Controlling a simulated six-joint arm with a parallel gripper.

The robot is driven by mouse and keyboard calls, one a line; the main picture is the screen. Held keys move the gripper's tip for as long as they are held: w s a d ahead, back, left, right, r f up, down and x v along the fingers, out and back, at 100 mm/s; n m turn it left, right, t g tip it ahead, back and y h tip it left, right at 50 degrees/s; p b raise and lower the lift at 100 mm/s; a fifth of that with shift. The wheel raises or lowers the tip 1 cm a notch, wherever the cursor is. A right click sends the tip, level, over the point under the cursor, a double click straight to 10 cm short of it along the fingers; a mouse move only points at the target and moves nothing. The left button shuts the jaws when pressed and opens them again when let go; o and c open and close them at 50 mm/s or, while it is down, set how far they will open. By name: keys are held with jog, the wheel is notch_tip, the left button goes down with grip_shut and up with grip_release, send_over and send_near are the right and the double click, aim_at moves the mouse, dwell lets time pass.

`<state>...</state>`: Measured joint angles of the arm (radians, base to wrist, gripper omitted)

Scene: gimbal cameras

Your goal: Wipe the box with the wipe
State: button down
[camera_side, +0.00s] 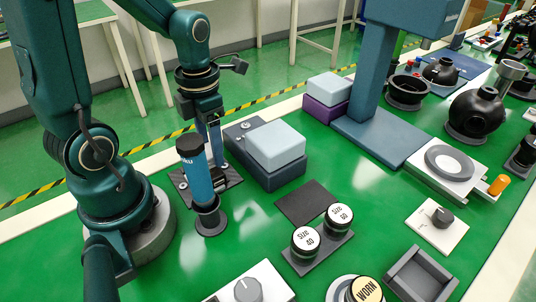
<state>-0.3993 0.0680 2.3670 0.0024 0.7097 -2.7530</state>
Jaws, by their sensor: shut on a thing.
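My gripper (214,160) points down at the left of the bench, partly hidden behind an upright blue tube with a black cap (200,180). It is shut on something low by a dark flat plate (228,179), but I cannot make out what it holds. A low grey-blue box (275,178) with a pale blue block (276,145) on top stands just right of my gripper. A second pale blue block (330,85) sits on a purple box (325,112) farther back. I cannot tell for sure which thing is the wipe.
The blue tube stands in a dark round holder (211,220) in front of my gripper. A black flat pad (303,203) lies in front of the box. Two white-topped round pieces (322,230) stand nearer. A tall blue-grey stand (372,130) rises behind right.

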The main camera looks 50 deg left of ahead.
jog(key=shift+w+f, duration=0.15)
jog(key=shift+w, duration=0.65)
jog(key=shift+s+f, duration=0.15)
jog(key=shift+s, duration=0.6)
jog(key=shift+s+f, duration=0.1)
jog(key=shift+s, duration=0.65)
jog(key=shift+a+f, duration=0.15)
jog(key=shift+a, duration=0.65)
jog(key=shift+w+f, duration=0.2)
jog(key=shift+w, duration=1.3)
jog(key=shift+w+f, duration=0.15)
jog(key=shift+w, duration=1.35)
jog(key=shift+s, duration=3.25)
jog(key=shift+w+r, duration=0.2)
jog(key=shift+r, duration=2.9)
